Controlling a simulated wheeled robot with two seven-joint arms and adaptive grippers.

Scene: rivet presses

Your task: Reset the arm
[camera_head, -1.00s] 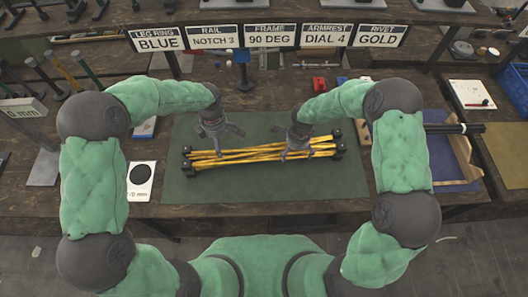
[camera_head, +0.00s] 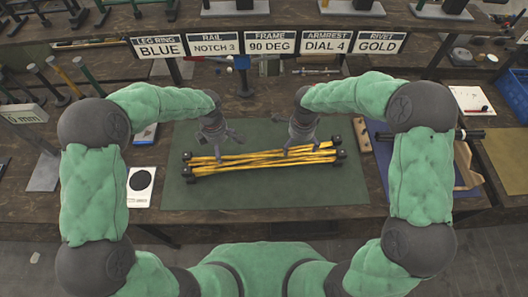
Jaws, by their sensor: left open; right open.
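My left gripper (camera_head: 217,143) is open and empty, with its fingers spread over the left part of a yellow folded frame with black ends (camera_head: 262,161). My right gripper (camera_head: 301,143) is also open, over the right part of the same frame. The frame lies on a green mat (camera_head: 270,193) on the workbench. Both grippers point down; I cannot tell whether any fingertip touches the yellow rods.
Signs, such as the FRAME 90 DEG sign (camera_head: 270,42), stand along the back. A white card with a black disc (camera_head: 140,182) lies left of the mat. A blue tray (camera_head: 385,160) lies to the right, partly hidden by my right arm. The mat's front is clear.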

